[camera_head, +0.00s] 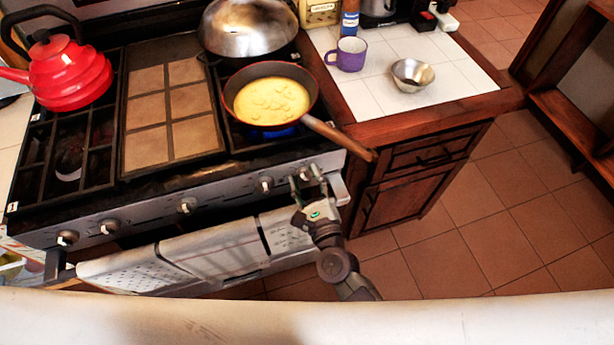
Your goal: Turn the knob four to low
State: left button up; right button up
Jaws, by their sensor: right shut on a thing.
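The stove front (225,198) carries a row of several round metal knobs. The rightmost knob (304,173) is between the fingers of my right gripper (306,178), which is shut on it. The fingers partly hide this knob, so its exact angle cannot be told. Another knob (265,184) is just to the left, apart from the gripper. A blue flame (271,132) shows under the frying pan (315,95) on the right burner. My left gripper is not in view.
The pan holds yellow food (271,101), and its wooden handle (342,138) sticks out above and right of my gripper. A red kettle (70,72) stands at the left. Towels (215,248) hang below the knobs. The tiled floor (480,225) at right is clear.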

jog(key=n+p, duration=0.1)
jog(key=n, duration=0.4)
jog(key=shift+a+f+n, duration=0.1)
jog(key=shift+a+n, duration=0.05)
jog(key=shift+n, duration=0.15)
jog(key=n+p, duration=0.1)
jog(key=n, duration=0.4)
jog(key=f+n+p, duration=0.1)
jog(key=n, duration=0.4)
jog(key=n+p, duration=0.1)
jog(key=n, duration=0.4)
jog(key=shift+f+n, duration=0.15)
jog(key=shift+n, duration=0.15)
jog(key=o, duration=1.1)
jog(key=shift+o, duration=0.2)
jog(key=shift+s, duration=0.15)
jog(key=v, duration=1.2)
